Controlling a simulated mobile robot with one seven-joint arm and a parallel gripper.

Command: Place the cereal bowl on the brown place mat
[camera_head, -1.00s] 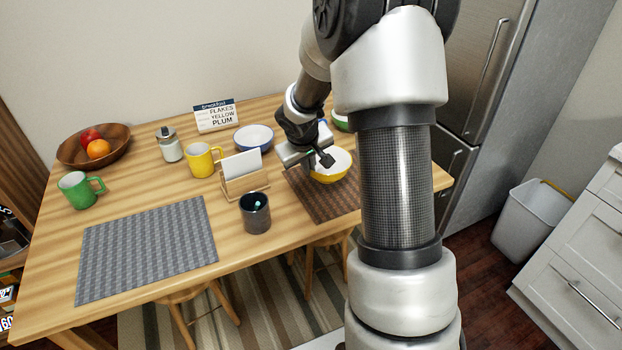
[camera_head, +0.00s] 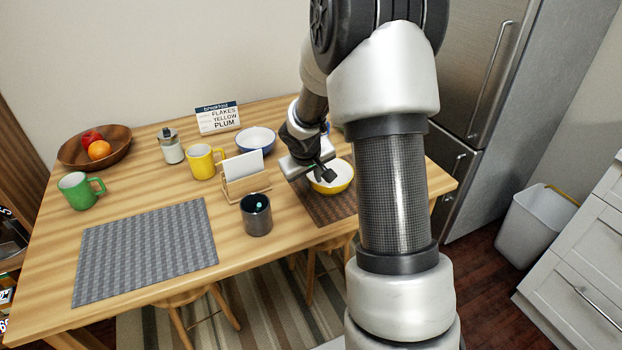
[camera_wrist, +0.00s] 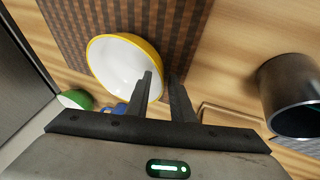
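The yellow bowl (camera_head: 343,187) with a white inside is over the brown place mat (camera_head: 322,208) on the right of the table. In the wrist view the bowl (camera_wrist: 120,70) shows against the brown checked mat (camera_wrist: 70,22). My gripper (camera_head: 328,174) is at the bowl's rim; in the wrist view its fingers (camera_wrist: 163,85) stand on either side of the rim, closed on it. I cannot tell whether the bowl's base touches the mat.
A dark cup (camera_head: 256,222) and a wooden card holder (camera_head: 246,184) stand left of the mat. A blue bowl (camera_head: 255,139) and a breakfast sign (camera_head: 218,120) are behind. In the wrist view a green bowl (camera_wrist: 75,100) shows. A grey mat (camera_head: 150,250) lies bare at left.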

